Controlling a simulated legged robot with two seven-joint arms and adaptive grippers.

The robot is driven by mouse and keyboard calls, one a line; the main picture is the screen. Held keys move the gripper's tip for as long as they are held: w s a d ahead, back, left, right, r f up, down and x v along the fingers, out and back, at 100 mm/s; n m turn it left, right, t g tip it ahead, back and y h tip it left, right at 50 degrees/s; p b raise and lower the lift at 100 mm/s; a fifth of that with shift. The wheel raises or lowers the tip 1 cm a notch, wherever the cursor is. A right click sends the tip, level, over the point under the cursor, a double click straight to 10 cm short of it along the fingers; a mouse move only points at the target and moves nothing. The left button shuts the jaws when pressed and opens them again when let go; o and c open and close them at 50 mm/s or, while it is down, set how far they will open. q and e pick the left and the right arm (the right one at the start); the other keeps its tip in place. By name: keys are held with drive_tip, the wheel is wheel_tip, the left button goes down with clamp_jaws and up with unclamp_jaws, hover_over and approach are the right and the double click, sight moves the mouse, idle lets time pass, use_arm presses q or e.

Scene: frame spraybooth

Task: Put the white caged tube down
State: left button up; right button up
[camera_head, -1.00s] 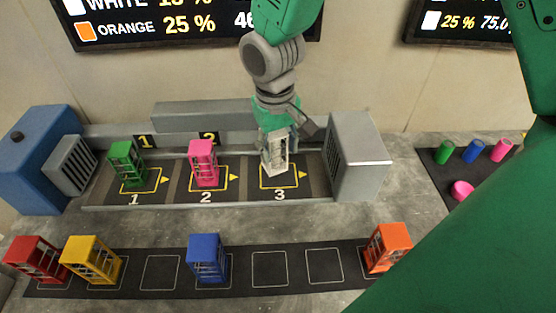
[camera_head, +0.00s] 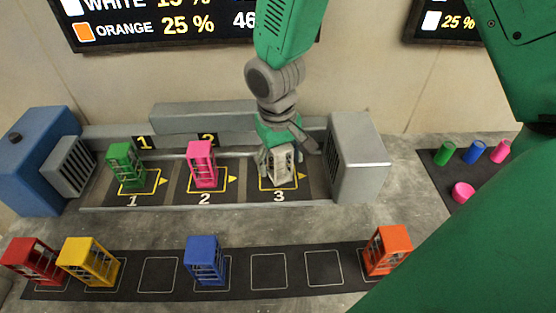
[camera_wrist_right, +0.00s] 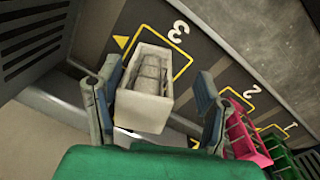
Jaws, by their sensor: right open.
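The white caged tube (camera_head: 282,167) stands upright at the square marked 3 in the booth. It also shows in the right wrist view (camera_wrist_right: 146,92), a pale open frame with a tube inside, over part of the yellow outline. My right gripper (camera_head: 284,152) is above and around it, coming down from the top. In the right wrist view its two fingers (camera_wrist_right: 155,100) are spread on either side of the frame, with a gap at the right finger. The left finger is close to the frame; I cannot tell whether it touches. My left gripper is not in view.
A green frame (camera_head: 125,167) stands at square 1 and a pink frame (camera_head: 202,164) at square 2. A grey slatted box (camera_head: 359,158) stands close right of square 3. Red, yellow, blue and orange frames (camera_head: 387,250) stand on the front mat (camera_head: 135,291).

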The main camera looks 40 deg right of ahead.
drive_tip(key=r, duration=0.4)
drive_tip(key=d+r, duration=0.1)
drive_tip(key=r, duration=0.1)
drive_tip(key=shift+w+r, duration=0.1)
drive_tip(key=shift+r, duration=0.2)
drive_tip(key=shift+a+r+p, duration=0.15)
drive_tip(key=shift+r+p, duration=0.05)
drive_tip(key=shift+r, duration=1)
drive_tip(key=shift+a+r+p, duration=0.15)
drive_tip(key=shift+r+p, duration=0.05)
drive_tip(key=shift+r, duration=1)
drive_tip(key=shift+a, duration=0.1)
